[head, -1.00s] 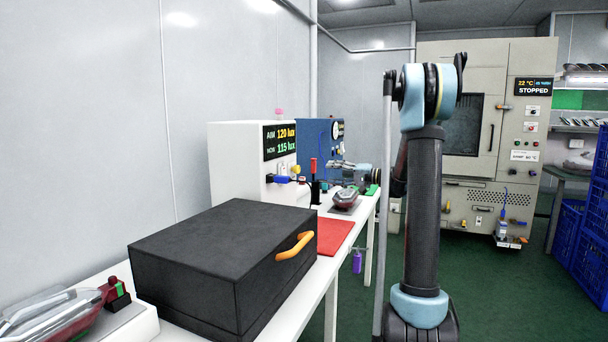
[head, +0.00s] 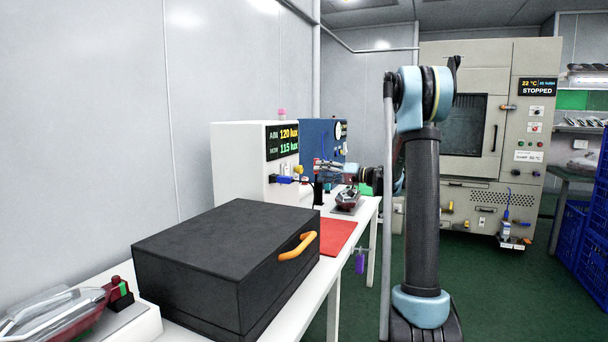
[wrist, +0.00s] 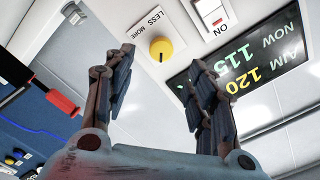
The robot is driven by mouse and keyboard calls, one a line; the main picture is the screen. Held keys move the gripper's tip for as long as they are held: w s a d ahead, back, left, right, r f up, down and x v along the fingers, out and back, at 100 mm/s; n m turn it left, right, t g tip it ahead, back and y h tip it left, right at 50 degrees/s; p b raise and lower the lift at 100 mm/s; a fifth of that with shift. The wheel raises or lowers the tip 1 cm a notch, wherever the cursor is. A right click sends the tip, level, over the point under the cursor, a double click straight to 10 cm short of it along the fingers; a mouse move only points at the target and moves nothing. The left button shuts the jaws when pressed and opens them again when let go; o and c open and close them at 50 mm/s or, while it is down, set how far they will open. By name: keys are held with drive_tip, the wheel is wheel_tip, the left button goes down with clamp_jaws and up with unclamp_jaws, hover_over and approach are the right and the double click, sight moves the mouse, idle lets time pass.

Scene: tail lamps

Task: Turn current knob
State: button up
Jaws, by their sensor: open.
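The yellow knob (wrist: 161,49) sits on the face of a white box (head: 240,160), beside the words LESS and MORE in the wrist view. The display (head: 281,141) reads AIM 120 lux and NOW 115 lux; it also shows upside down in the wrist view (wrist: 250,70). My gripper (wrist: 161,58) is open and empty, its two dark fingers spread to either side of the knob in the picture. I cannot tell how much depth separates them. In the head view my gripper (head: 318,166) is small, close in front of the box's face.
A black case (head: 215,265) with an orange handle (head: 297,246) lies on the white table, near a red mat (head: 338,237). A blue machine (head: 316,142) stands behind the white box. A red-handled thing (wrist: 62,101) shows left in the wrist view. A white ON switch (wrist: 212,12) is near the knob.

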sight(302, 170)
drive_tip(key=x, duration=0.8)
drive_tip(key=shift+w+a, duration=0.1)
drive_tip(key=shift+a, duration=0.3)
drive_tip(key=c, duration=1.1)
